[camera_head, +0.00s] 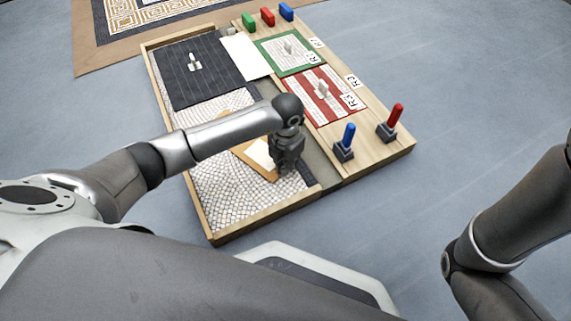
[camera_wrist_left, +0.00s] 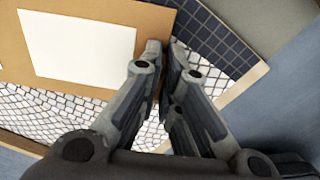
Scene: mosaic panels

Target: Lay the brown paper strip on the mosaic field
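The brown paper strip (camera_head: 243,153) carries a white rectangle and is over the white mosaic field (camera_head: 230,195) in the head view. My left gripper (camera_head: 279,172) points down at its right end. In the left wrist view the strip (camera_wrist_left: 80,10) fills the upper left. The fingers of my left gripper (camera_wrist_left: 165,55) are close together, with the strip's right edge between them. Mosaic (camera_wrist_left: 60,110) shows below the strip. I cannot tell whether the strip touches the mosaic. The arm hides part of the field. My right gripper is out of view.
A wooden frame (camera_head: 228,238) surrounds the field, with a dark tiled panel (camera_head: 208,85) at its far end. The board to the right holds a green panel (camera_head: 272,49), a red panel (camera_head: 332,112), blue (camera_head: 348,134) and red (camera_head: 396,114) handled tools.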

